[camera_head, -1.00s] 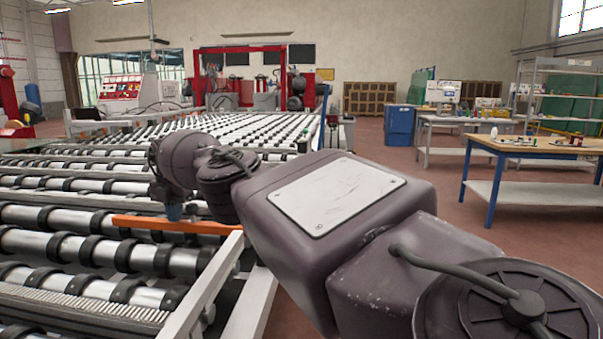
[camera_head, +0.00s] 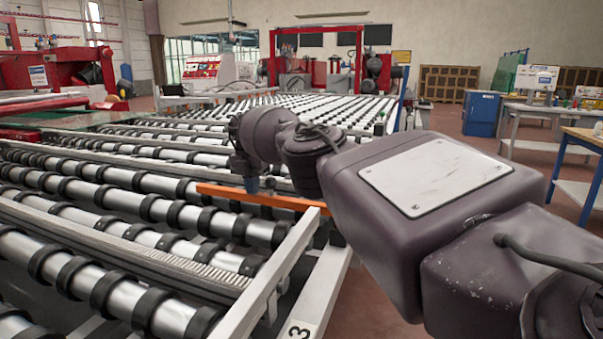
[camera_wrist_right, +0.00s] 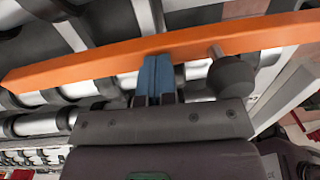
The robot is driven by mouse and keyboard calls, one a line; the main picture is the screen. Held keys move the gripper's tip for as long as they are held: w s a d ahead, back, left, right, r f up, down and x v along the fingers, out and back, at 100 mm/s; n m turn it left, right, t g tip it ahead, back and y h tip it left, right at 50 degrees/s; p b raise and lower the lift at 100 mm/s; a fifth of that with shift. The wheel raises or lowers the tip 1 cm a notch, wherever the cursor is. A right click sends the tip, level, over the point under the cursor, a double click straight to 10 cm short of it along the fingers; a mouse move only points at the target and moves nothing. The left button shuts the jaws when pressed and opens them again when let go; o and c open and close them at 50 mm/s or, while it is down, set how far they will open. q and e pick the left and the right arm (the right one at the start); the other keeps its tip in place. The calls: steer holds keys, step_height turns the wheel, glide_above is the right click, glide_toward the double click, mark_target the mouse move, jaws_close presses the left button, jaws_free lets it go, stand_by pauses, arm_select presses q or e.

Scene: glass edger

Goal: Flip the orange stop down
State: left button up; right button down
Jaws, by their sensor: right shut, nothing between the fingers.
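The orange stop (camera_head: 262,198) is a long flat bar lying roughly level across the rollers near the conveyor's right end in the head view. In the right wrist view the orange stop (camera_wrist_right: 130,55) crosses the picture, with a dark round knob (camera_wrist_right: 231,75) on a short pin at its right part. My right gripper (camera_head: 251,185) is at the bar. In the right wrist view the blue fingertips of the right gripper (camera_wrist_right: 156,75) are together and empty, their ends at the bar's near edge. I cannot tell whether they touch it. My left gripper is not in view.
The roller conveyor (camera_head: 140,205) fills the left and middle. A pale metal frame rail (camera_head: 270,282) runs along its near right end. Red machinery (camera_head: 60,75) stands at the back left. A blue cabinet (camera_head: 481,113) and worktables stand at the right, beyond open floor.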

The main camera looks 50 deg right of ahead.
step_height(320, 180, up, 11)
steer(key=shift+f+b, duration=0.15)
steer(key=shift+b, duration=0.25)
steer(key=shift+w, duration=0.1)
